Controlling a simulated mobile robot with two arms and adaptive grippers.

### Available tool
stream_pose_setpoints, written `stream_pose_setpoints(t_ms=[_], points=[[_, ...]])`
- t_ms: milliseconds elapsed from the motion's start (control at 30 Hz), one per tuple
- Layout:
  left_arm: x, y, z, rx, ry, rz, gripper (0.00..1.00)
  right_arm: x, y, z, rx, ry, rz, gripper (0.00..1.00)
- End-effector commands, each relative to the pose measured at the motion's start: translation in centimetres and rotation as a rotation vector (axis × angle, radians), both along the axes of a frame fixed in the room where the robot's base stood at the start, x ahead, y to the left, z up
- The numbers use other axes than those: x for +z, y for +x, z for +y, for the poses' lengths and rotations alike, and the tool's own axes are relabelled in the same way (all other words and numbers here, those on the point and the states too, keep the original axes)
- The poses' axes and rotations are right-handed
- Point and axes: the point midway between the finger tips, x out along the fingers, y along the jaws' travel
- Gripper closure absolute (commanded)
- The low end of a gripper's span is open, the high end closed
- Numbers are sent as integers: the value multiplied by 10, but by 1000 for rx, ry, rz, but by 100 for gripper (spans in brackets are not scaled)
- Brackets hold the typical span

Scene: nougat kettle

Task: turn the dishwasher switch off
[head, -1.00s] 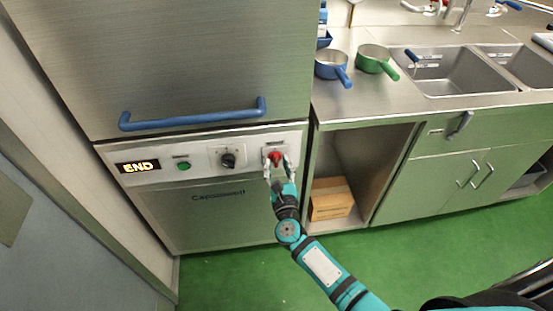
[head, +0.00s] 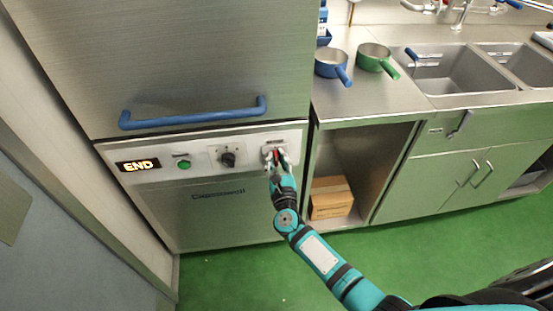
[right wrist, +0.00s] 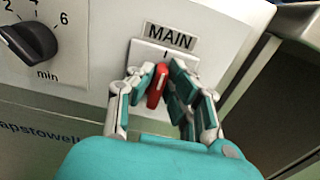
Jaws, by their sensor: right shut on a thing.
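The dishwasher's red main switch (right wrist: 156,86) sits under a MAIN label (right wrist: 170,37) in the right wrist view. It stands about in line with the up-down direction of its plate. In the head view the switch (head: 275,155) is at the right end of the dishwasher's control panel (head: 203,164), mostly covered by fingers. My right gripper (head: 274,157) is shut on it, with one finger on each side, as the right wrist view (right wrist: 159,76) shows. My left gripper is not in view.
A black dial (head: 228,159), a green button (head: 183,164) and a lit END display (head: 138,166) share the panel. A blue handle (head: 193,114) juts out above. An open shelf with a cardboard box (head: 331,197) is to the right. Green floor below is clear.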

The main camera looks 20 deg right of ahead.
Motion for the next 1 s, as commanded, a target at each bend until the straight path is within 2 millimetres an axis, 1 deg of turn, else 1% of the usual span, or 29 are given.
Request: stream_pose_setpoints(t_ms=[233,433,567,1000], points=[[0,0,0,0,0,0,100,0,0,1,0,-33,6,100],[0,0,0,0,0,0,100,0,0,2,-2,-135,21,100],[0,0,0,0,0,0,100,-1,0,4,-1,-239,36,100],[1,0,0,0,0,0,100,-3,1,8,0,-653,98,100]])
